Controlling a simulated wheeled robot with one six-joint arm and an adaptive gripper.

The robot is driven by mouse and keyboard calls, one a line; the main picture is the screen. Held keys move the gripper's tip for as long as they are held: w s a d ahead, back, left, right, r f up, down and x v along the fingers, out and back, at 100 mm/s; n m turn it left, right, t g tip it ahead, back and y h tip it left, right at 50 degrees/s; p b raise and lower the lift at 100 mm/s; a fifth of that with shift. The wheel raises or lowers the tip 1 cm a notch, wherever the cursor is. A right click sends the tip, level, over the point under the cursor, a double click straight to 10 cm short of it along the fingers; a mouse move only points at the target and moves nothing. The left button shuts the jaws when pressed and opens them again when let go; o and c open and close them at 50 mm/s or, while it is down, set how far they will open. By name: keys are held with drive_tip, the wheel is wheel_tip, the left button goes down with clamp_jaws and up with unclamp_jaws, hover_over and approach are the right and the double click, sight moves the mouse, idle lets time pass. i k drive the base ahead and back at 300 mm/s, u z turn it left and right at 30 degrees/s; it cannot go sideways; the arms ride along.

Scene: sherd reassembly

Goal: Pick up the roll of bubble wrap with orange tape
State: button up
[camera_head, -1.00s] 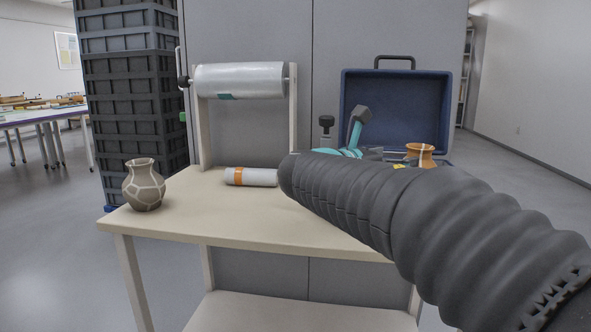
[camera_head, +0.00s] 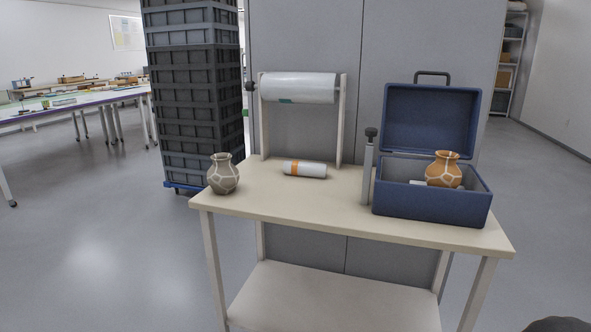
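The roll of bubble wrap with orange tape (camera_head: 313,170) lies on its side on the cream table (camera_head: 300,212), toward the back and left of the middle. It is a small whitish cylinder with an orange band near its left end. Nothing touches it and nothing hides it. My gripper is not in view; only a dark rounded bit of what looks like my arm shows at the bottom right corner.
A larger clear roll (camera_head: 300,88) hangs on a stand behind the small roll. A grey cracked vase (camera_head: 223,175) stands at the left. An open blue case (camera_head: 430,205) holds an orange vase (camera_head: 443,170) at the right. A grey upright tool (camera_head: 367,172) stands beside the case.

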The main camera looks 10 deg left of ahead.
sight(308, 169)
drive_tip(key=u, duration=2.4)
drive_tip(key=i, duration=3.3)
drive_tip(key=z, duration=2.25)
